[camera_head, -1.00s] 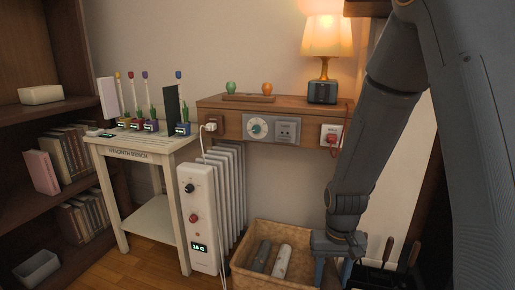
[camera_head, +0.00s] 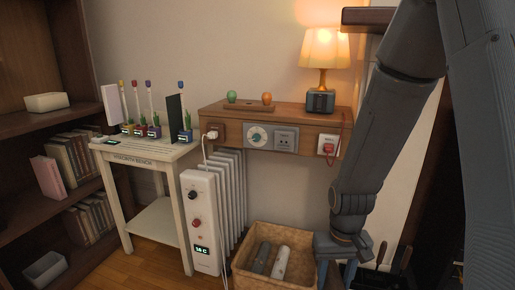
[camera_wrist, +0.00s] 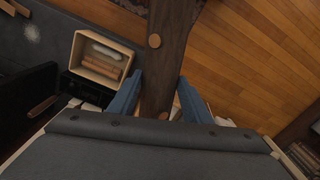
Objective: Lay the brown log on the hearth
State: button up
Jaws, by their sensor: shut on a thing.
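My gripper (camera_wrist: 158,98) is shut on the brown log (camera_wrist: 170,50), with one blue finger on each side of it. The log is dark brown with pale round cut ends of stubs, and it runs to the top edge of the wrist view. In the head view my gripper (camera_head: 337,272) hangs low beside the right side of the wicker basket (camera_head: 240,278); the log cannot be made out there. A dark grey slab (camera_wrist: 40,50) at the left of the wrist view, with a pale patch, looks like the hearth.
The basket holds a grey log (camera_head: 261,258) and a whitish log (camera_head: 281,262). A pale-rimmed box (camera_wrist: 78,55) with several rolls shows in the wrist view. A white radiator (camera_head: 203,225), a small bench (camera_head: 155,215) and a wall shelf (camera_head: 225,112) with a lamp (camera_head: 324,50) stand nearby.

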aim_at(336, 287)
notch_tip(336, 287, up, 20)
jog(key=s+p, duration=0.2)
jog(key=p, duration=2.6)
jog(key=shift+s+f, duration=0.2)
jog(key=shift+a, duration=0.1)
